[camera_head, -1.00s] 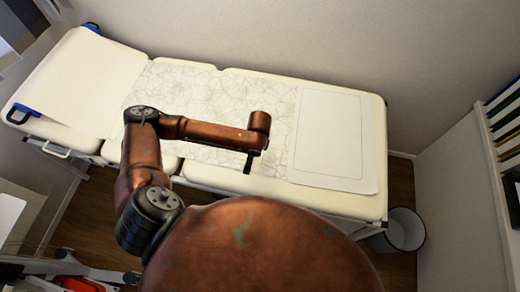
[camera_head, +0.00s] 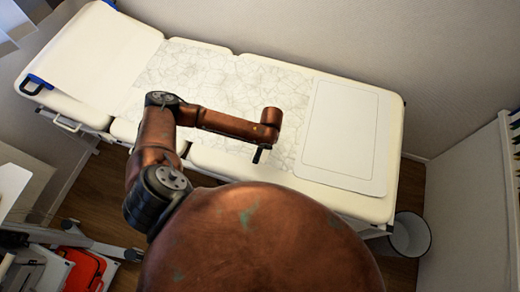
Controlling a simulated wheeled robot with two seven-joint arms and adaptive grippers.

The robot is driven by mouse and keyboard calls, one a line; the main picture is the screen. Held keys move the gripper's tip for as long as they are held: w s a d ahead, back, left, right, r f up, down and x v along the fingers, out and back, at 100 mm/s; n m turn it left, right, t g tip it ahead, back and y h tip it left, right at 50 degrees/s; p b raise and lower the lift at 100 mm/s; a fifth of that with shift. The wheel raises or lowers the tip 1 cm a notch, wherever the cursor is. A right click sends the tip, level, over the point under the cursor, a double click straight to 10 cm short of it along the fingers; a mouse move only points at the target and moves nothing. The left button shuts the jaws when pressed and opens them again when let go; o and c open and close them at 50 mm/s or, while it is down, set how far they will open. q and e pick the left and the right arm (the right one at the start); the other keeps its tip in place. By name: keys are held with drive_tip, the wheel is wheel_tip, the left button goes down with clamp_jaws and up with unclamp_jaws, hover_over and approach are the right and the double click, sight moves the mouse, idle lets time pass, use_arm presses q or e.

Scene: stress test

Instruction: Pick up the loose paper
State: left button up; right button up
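A long cream padded couch (camera_head: 205,160) stands against the wall. On it lies a thin sheet with a crackled line pattern (camera_head: 185,72) across the middle. A white sheet with a thin rectangular outline (camera_head: 342,125) lies flat at the right end. A plain white sheet (camera_head: 95,55) covers the left end. I cannot tell which one is the loose paper. My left arm reaches over the couch's front edge, and its dark gripper (camera_head: 260,156) hangs over the patterned sheet's front edge, left of the outlined sheet. Its fingers are too small to read. My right gripper is not visible.
A grey waste bin (camera_head: 412,235) stands on the floor at the couch's right end. A shelf unit (camera_head: 480,200) stands at the right. A red item (camera_head: 86,270) and a metal frame (camera_head: 75,238) are at the lower left. Walls close in the back.

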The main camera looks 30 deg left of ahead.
use_arm(q)
drive_tip(key=shift+r, duration=0.1)
drive_tip(key=c, duration=1)
drive_tip(key=shift+c, duration=0.2)
drive_tip(key=shift+r, duration=0.6)
drive_tip(key=r, duration=0.1)
drive_tip(key=r+p, duration=0.1)
drive_tip(key=shift+s+d+r, duration=0.1)
drive_tip(key=shift+d+r, duration=0.1)
drive_tip(key=shift+r, duration=0.15)
drive_tip(key=s+d+r+p, duration=0.3)
drive_tip(key=d+r+p, duration=0.2)
drive_tip(key=r, duration=0.2)
drive_tip(key=s+d+r+p, duration=0.4)
drive_tip(key=d+r+p, duration=0.1)
drive_tip(key=r, duration=0.3)
drive_tip(key=shift+s+d, duration=0.15)
drive_tip(key=shift+d, duration=0.55)
